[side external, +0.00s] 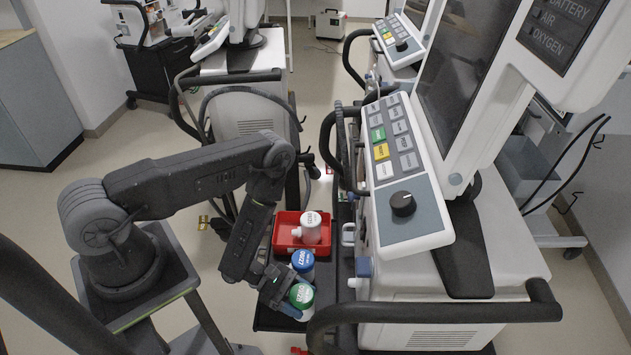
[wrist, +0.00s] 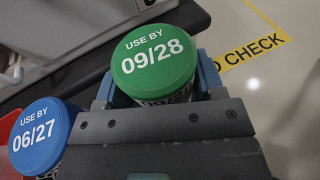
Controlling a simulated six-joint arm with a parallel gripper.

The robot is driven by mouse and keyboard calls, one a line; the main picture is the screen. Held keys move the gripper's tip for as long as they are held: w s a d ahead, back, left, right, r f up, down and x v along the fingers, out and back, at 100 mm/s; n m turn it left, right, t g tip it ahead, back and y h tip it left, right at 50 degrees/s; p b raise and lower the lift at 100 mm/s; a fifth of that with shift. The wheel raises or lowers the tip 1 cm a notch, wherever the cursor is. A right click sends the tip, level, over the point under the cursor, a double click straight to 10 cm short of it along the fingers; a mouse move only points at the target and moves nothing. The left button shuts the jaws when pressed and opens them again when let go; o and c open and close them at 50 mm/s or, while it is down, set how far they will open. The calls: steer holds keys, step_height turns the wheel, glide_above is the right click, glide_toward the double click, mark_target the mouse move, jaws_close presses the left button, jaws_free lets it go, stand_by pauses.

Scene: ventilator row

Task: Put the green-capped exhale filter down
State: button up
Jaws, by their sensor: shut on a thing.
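The green-capped exhale filter (side external: 301,296) is between the jaws of my gripper (side external: 289,303) at the near end of a dark shelf (side external: 266,319). In the wrist view its green cap (wrist: 153,60) reads "USE BY 09/28" and faces the camera, with the gripper's fingers (wrist: 157,85) on both sides of it. My gripper is shut on it. The filter's base is hidden, so I cannot tell whether it touches the shelf. A blue-capped filter (side external: 303,261) stands just behind it; its cap (wrist: 38,137) reads "06/27" in the wrist view.
A red tray (side external: 284,238) behind the blue-capped filter holds a white-capped filter (side external: 310,227). The ventilator (side external: 410,215) and its handle stand close on the right. A yellow floor marking (wrist: 257,50) with "CHECK" shows beyond the shelf in the wrist view.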

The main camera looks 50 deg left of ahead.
mark_target(309, 288)
steer(key=r, duration=0.1)
steer(key=w+r+m+g, duration=0.1)
steer(key=r, duration=0.1)
steer(key=w+r+m+g+h, duration=0.1)
steer(key=shift+w+d+r, duration=0.15)
steer(key=shift+w+r, duration=0.1)
steer(key=shift+r, duration=0.1)
steer(key=w+a+r+n+t+y, duration=0.15)
steer(key=w+a+r, duration=0.25)
steer(key=r, duration=0.4)
steer(key=w+a+r+n+t, duration=0.1)
steer(key=w+a+r+t, duration=0.1)
steer(key=w+a+r, duration=0.35)
steer(key=w+a+r+n+t+y, duration=0.1)
steer(key=w+a+r+n, duration=0.15)
steer(key=r, duration=0.65)
steer(key=w+a+f+m+g, duration=0.15)
steer(key=w+a+f, duration=0.25)
steer(key=a+f, duration=0.7)
steer(key=w+d, duration=0.9)
steer(key=d, duration=0.6)
steer(key=shift+w+h, duration=0.15)
steer(key=shift+h, duration=0.2)
steer(key=shift+r, duration=0.1)
steer(key=shift+a+f, duration=0.1)
steer(key=shift+f, duration=0.1)
steer(key=o, duration=1)
